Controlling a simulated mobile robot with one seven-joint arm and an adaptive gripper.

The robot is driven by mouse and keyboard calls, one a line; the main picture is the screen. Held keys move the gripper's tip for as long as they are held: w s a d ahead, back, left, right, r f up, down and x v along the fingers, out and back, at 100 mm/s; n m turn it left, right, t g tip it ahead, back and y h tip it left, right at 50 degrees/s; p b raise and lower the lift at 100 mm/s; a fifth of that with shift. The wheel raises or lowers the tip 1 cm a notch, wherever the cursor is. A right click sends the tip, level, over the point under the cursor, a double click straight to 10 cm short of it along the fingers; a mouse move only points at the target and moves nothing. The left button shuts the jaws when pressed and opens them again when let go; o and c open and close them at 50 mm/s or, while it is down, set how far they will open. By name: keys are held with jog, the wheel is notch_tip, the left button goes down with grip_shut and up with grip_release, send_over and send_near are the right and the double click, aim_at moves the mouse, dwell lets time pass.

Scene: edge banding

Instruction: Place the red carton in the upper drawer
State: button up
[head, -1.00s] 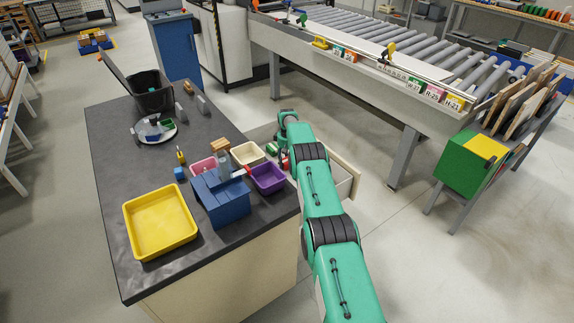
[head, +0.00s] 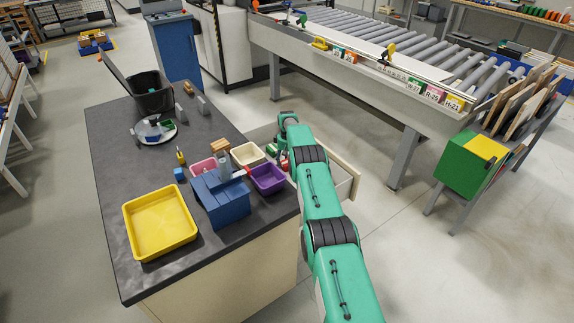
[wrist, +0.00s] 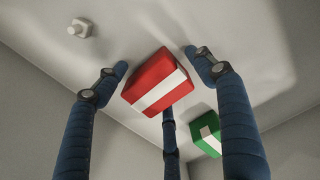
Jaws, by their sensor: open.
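The red carton (wrist: 160,84) with a white stripe shows in the wrist view, over the pale floor of the open drawer (head: 347,178). It appears to rest on that floor. My gripper (wrist: 157,61) is open, with blue fingers on either side of the carton and a third finger below it in the picture. Gaps show between the side fingertips and the carton. In the head view my arm hides most of the drawer's inside.
A green carton (wrist: 207,134) and a small white nut-like piece (wrist: 79,28) are also in the drawer. The dark counter (head: 105,180) beside it holds a yellow tray (head: 135,240), a blue box (head: 222,205) and a purple bin (head: 268,180). A roller conveyor (head: 400,55) stands behind.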

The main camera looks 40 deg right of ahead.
jog(key=shift+r, duration=0.15)
notch_tip(320, 180, up, 12)
jog(key=p, duration=0.3)
dwell(0.4)
dwell(0.5)
